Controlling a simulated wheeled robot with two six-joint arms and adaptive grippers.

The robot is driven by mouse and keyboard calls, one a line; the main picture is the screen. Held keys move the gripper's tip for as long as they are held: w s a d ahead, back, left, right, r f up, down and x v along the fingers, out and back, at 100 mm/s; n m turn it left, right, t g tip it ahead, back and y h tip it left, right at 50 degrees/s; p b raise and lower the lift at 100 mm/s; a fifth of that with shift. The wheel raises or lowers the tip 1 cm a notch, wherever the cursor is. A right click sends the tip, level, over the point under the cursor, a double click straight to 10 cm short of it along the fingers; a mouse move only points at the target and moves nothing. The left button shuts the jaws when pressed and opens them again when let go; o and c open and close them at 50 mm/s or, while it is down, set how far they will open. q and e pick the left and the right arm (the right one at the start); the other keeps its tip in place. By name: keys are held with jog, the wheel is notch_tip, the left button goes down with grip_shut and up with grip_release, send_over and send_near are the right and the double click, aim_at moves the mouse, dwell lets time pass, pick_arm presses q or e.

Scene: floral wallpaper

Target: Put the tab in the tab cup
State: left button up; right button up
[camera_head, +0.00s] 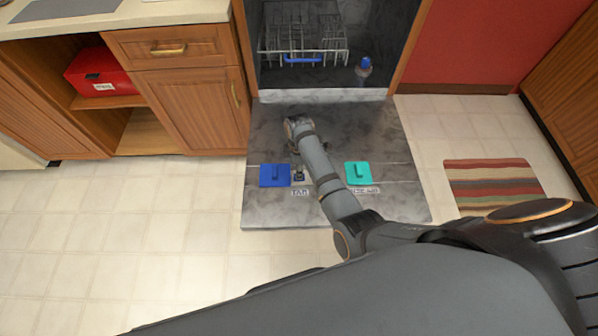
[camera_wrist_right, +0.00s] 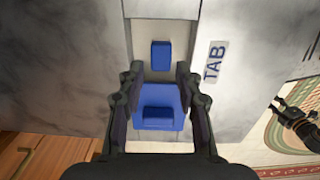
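The blue tab (camera_wrist_right: 161,55) shows as a small upright block over a pale metal recess, the tab cup (camera_wrist_right: 158,25), beside the TAB label (camera_wrist_right: 214,62) on the lowered dishwasher door. A blue square lid with a raised grip (camera_head: 274,177) lies left of the cup; it also shows in the right wrist view (camera_wrist_right: 176,97). My right gripper (camera_wrist_right: 160,70) is open over the cup and lid, with gaps between its fingertips and the tab. The arm hides part of it in the head view. A dark part at the right wrist view's right edge looks like my left gripper (camera_wrist_right: 290,118).
A teal lid (camera_head: 358,174) sits on the right of the dishwasher door (camera_head: 390,135). A wire rack (camera_head: 302,42) and a blue-capped bottle (camera_head: 364,69) are inside. A red box (camera_head: 100,72) stands on a shelf. A striped rug (camera_head: 493,182) lies at right. Floor at left is clear.

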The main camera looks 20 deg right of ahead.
notch_tip(320, 180, up, 8)
jog(key=p, duration=0.1)
dwell(0.5)
